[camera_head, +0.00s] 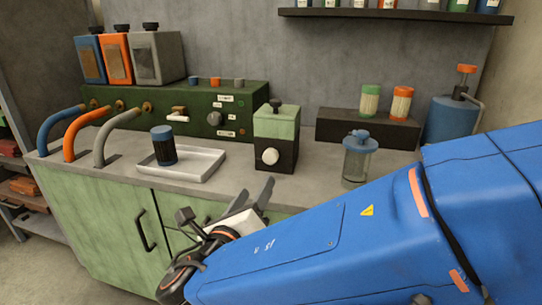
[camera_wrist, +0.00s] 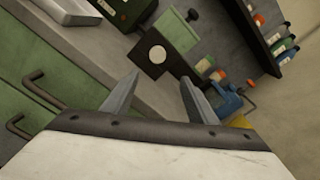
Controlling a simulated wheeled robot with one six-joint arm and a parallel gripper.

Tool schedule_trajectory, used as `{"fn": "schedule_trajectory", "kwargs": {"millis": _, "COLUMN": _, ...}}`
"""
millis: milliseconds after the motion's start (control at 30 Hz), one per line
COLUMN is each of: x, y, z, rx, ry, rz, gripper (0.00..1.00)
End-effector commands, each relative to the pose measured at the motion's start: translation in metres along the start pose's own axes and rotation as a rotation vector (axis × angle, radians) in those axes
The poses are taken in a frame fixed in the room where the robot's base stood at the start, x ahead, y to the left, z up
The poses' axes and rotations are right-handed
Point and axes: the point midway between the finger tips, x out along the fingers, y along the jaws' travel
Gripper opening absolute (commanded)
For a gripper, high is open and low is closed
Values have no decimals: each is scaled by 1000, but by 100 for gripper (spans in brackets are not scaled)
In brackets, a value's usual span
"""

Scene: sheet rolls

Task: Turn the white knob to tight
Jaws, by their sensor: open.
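The white knob (camera_head: 270,156) is a round disc on the dark lower front of a small green and black box (camera_head: 277,124) on the counter. In the wrist view the white knob (camera_wrist: 158,54) shows ahead, just above and between the fingertips, on the tilted box (camera_wrist: 176,31). My gripper (camera_head: 252,190) is in front of the counter edge, below and left of the knob, with its fingers apart and nothing between them. It also shows in the wrist view (camera_wrist: 158,80). A gap remains between the fingers and the knob. Any tightness marking is too small to read.
A white tray (camera_head: 207,165) with a dark blue-capped jar (camera_head: 163,146) lies left of the box. A glass jar (camera_head: 359,160) stands to the right. Behind is a green control panel (camera_head: 245,118) with hoses. The green cabinet (camera_head: 95,215) has black handles.

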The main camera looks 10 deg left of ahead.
Motion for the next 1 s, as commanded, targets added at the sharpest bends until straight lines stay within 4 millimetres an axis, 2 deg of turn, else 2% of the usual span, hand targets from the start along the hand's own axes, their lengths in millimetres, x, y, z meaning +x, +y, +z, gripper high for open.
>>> {"fn": "schedule_trajectory", "kwargs": {"millis": 100, "x": -4, "y": 7, "z": 6, "rx": -22, "ry": -23, "rz": 7, "gripper": 53}}
{"fn": "schedule_trajectory", "kwargs": {"millis": 267, "x": 7, "y": 6, "z": 6, "rx": -22, "ry": -23, "rz": 5, "gripper": 53}}
{"fn": "schedule_trajectory", "kwargs": {"millis": 1000, "x": 118, "y": 6, "z": 8, "rx": -20, "ry": -21, "rz": 4, "gripper": 53}}
